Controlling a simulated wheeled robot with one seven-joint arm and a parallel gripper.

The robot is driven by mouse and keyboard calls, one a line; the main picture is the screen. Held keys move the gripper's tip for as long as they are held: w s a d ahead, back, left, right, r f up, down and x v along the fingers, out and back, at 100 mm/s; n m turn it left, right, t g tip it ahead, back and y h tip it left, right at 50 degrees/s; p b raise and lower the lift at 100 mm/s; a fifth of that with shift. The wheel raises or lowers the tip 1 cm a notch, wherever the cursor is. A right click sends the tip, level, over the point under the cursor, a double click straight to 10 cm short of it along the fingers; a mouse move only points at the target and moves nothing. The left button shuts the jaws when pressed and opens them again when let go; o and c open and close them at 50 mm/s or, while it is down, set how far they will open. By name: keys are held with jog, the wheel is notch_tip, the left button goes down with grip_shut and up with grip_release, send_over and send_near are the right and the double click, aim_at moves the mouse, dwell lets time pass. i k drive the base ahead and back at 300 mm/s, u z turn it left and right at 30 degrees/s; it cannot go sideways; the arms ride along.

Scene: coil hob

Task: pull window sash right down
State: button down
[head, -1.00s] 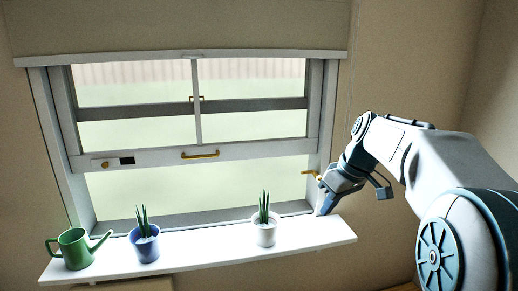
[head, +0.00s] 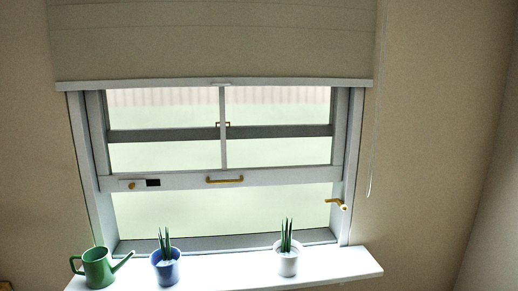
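The window sash (head: 190,180) is a white-grey frame hanging partway up in the window, with an open gap below its bottom rail. A brass pull handle (head: 225,179) sits at the middle of that rail. A round brass knob (head: 131,185) and a small dark plate (head: 153,182) are on the rail at the left. A brass lever (head: 337,203) is on the right side of the window frame, below the rail. My gripper and arm are outside the head view, so its state does not show.
A white sill (head: 220,275) runs below the window. On it stand a green watering can (head: 98,267), a blue pot with a plant (head: 166,268) and a white pot with a plant (head: 288,261). A blind (head: 212,45) covers the top, with a cord (head: 373,150) at right.

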aim_at(222, 178)
jog(key=k, duration=0.55)
jog(key=u, duration=0.35)
jog(key=i, duration=1)
jog(key=u, duration=0.45)
